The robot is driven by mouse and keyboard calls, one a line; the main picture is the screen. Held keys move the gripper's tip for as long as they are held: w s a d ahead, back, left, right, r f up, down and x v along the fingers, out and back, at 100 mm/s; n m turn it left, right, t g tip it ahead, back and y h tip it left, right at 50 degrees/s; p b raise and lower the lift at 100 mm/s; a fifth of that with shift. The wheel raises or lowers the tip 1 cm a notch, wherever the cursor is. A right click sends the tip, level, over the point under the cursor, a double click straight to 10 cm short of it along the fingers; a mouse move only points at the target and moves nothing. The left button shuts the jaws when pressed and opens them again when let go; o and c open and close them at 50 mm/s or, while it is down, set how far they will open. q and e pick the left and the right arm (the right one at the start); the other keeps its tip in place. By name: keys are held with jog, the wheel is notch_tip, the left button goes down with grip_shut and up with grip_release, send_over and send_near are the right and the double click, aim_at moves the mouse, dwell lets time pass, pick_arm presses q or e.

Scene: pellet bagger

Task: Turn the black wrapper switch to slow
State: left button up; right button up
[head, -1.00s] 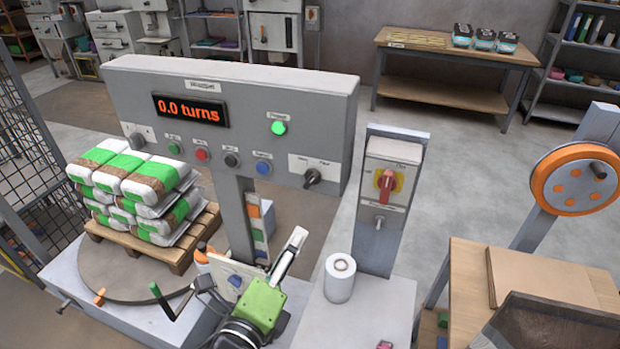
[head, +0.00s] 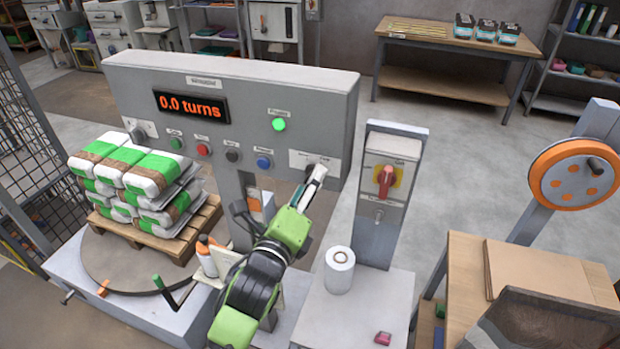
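The grey panel (head: 335,110) carries a display (head: 190,105) reading "0.0 turns". A black switch on a white plate (head: 299,158) sits at the panel's lower right; my gripper covers most of it, so its setting is hidden. Another black knob (head: 138,136) sits at the panel's left end. My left gripper (head: 318,172) is in front of the right switch, its pale fingers pointing up at it. The fingers look close together, but I cannot tell whether they touch or grip the knob. My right gripper is not in view.
A row of buttons (head: 203,149) runs left of the switch, and a green light (head: 279,124) glows above. A red rotary switch (head: 385,180) stands on a post to the right. A white roll (head: 339,270) stands below. Stacked bags (head: 130,185) sit on a pallet at left.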

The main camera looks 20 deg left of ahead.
pick_arm(q)
jog(key=shift+w, duration=0.65)
jog(key=c, duration=1)
jog(key=shift+c, duration=0.5)
